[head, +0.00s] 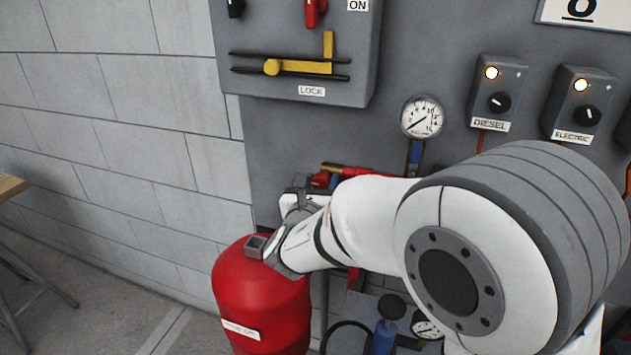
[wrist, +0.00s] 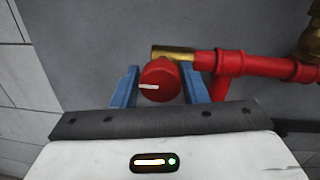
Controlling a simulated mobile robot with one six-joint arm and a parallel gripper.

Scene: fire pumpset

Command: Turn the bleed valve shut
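The bleed valve's round red knob (wrist: 160,80) bears a white line, which lies nearly level in the wrist view. It sits by a brass fitting (wrist: 173,53) on a red pipe (wrist: 250,63). In the head view the knob (head: 320,180) shows small behind my wrist. My gripper (wrist: 160,75) points at the knob, with one blue finger on each side of it. The fingers stand wide apart, about a knob's width at their tips. I cannot tell whether they touch the knob. My arm hides much of the pipework in the head view.
A red tank (head: 258,290) stands just below my wrist. A pressure gauge (head: 423,117) and a grey switch box (head: 300,50) are on the panel above. DIESEL (head: 497,92) and ELECTRIC (head: 580,103) control boxes are at right. Open floor shows at lower left.

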